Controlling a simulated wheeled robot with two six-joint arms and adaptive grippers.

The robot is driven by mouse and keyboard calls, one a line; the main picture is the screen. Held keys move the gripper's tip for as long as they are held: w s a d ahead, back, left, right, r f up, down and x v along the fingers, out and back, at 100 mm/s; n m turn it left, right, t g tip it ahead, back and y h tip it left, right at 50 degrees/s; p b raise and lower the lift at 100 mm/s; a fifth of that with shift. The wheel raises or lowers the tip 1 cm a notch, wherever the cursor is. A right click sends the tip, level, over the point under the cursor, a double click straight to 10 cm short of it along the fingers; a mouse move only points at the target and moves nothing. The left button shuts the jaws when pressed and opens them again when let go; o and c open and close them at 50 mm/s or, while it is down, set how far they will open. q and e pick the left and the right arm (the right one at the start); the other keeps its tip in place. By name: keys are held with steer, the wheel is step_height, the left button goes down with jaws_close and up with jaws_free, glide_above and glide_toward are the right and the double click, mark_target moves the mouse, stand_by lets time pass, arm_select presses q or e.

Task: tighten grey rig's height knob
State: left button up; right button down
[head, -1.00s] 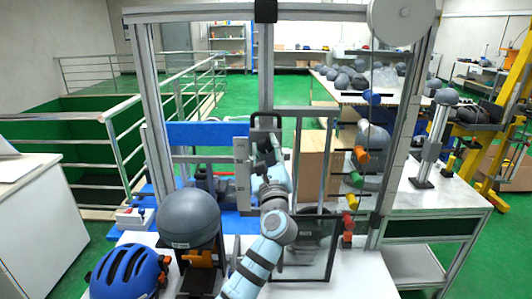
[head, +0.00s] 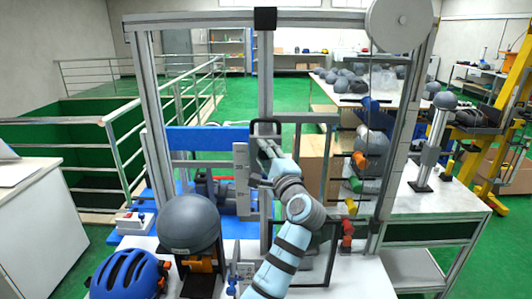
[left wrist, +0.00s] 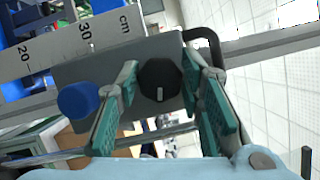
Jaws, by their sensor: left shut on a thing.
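The grey rig is a tall metal frame (head: 155,130) with a central upright. A ruler with cm marks (left wrist: 60,45) runs beside its grey carriage block (left wrist: 85,70). A round black knob (left wrist: 158,80) with a white line sits on the block, and a blue knob (left wrist: 78,100) sits to its left. My left gripper (left wrist: 161,72) has its teal-padded fingers on both sides of the black knob and is shut on it. In the head view my left gripper (head: 266,148) is at the central upright and hides the knob. My right gripper is not in view.
A grey headform (head: 188,222) and a blue helmet (head: 128,273) stand at the front left. A dark-framed clear panel (head: 325,255) stands close to my left arm. A black handle loop (left wrist: 208,42) is near the right finger.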

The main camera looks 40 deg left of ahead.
arm_select(q)
steer(key=shift+r+n+g+p, duration=0.15)
steer(key=shift+n+p, duration=0.15)
steer(key=shift+n, duration=0.35)
steer(key=shift+n+g+p, duration=0.15)
steer(key=shift+n+p, duration=0.15)
steer(key=shift+n, duration=0.35)
steer(key=shift+n+h, duration=0.3)
steer(key=o, duration=1.1)
steer(key=v, duration=0.7)
steer(key=shift+d, duration=0.3)
steer(key=shift+a, duration=0.1)
